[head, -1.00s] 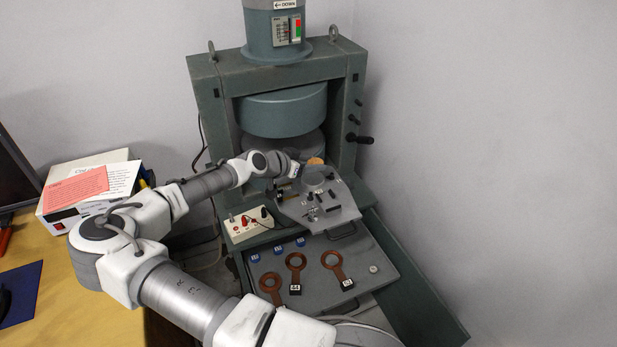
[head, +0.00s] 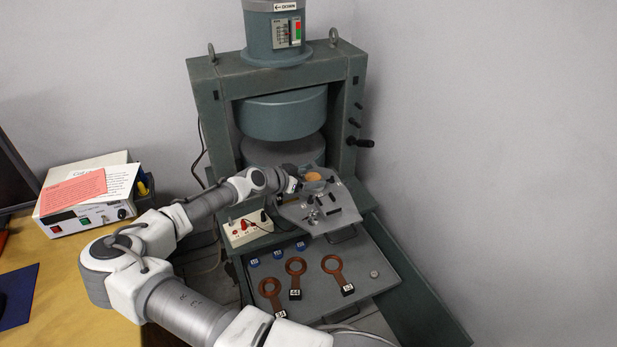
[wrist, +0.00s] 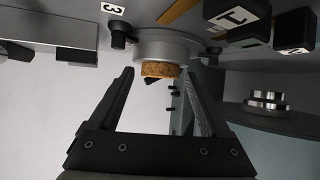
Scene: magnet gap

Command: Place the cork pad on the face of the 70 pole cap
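The cork pad (wrist: 160,69) is a short brown disc. In the wrist view it sits flat against the end face of a grey round cap (wrist: 168,46); no 70 is readable on it. In the head view the cork pad (head: 313,176) is a small orange-brown disc at the back of the grey shelf plate. My gripper (wrist: 159,73) is open, with one black finger on each side of the cork and visible gaps between. In the head view my gripper (head: 294,172) is small, just left of the cork, and its fingers are hard to make out.
The shelf plate (head: 292,213) also carries small metal and black parts. The green magnet frame (head: 352,125) stands behind it. Below, a drawer (head: 330,302) holds copper rings (head: 332,264) and blue discs (head: 278,254). A white box with red knobs (head: 247,226) stands left.

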